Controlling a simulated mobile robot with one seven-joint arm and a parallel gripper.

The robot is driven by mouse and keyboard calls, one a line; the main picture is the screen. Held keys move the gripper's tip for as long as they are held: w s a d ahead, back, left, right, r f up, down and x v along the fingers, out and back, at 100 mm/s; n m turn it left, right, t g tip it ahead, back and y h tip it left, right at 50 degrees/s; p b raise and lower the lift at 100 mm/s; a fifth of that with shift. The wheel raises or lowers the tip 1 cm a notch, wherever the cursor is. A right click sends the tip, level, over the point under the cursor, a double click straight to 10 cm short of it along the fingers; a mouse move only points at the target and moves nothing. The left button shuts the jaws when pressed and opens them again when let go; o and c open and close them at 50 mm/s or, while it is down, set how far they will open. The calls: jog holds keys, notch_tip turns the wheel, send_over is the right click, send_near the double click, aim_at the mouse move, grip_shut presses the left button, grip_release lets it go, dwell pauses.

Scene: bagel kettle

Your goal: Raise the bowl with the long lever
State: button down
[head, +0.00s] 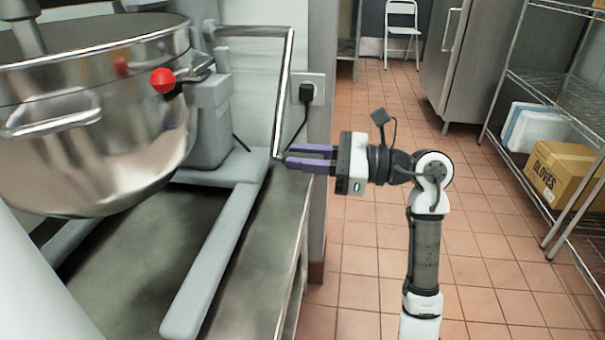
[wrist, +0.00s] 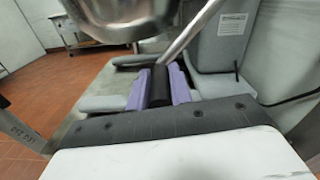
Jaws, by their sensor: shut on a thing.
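The large steel mixer bowl (head: 100,155) hangs at the left of the head view; its underside (wrist: 115,22) shows at the top of the wrist view. The long lever (head: 285,90) is a metal rod that runs right from the mixer and then bends down. My gripper (head: 288,158) is at its lower end. In the wrist view, the purple fingers are shut on the lever's black grip (wrist: 158,88), one on each side, with the metal rod (wrist: 190,35) rising from it. In the head view the fingers hide most of the grip.
The grey mixer base leg (head: 215,260) lies on a steel table (head: 125,255) below the bowl. A short red-knobbed lever (head: 163,81) is by the bowl. A wall outlet with a black plug (head: 306,93) is behind the long lever. The tiled floor at right is open, before a wire shelf (head: 530,85).

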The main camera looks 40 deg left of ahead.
jog(key=shift+w+a+f+n+b, duration=0.15)
jog(key=shift+w+a+f+b, duration=0.2)
jog(key=shift+w+f+b, duration=0.3)
jog(key=shift+w+a+f+n+b, duration=0.15)
jog(key=shift+w+a+f+b, duration=0.25)
jog(key=shift+f, duration=0.4)
jog(key=shift+w, duration=0.1)
jog(key=c, duration=1.3)
grip_release()
jog(key=shift+w+f, duration=0.1)
jog(key=shift+c, duration=0.2)
jog(key=shift+o, duration=0.3)
jog(key=shift+d+r, duration=0.1)
jog(key=shift+r, duration=0.1)
jog(key=p+v, duration=0.1)
jog(key=v, duration=1.2)
jog(key=shift+w+d, duration=0.25)
jog(key=shift+d, duration=0.1)
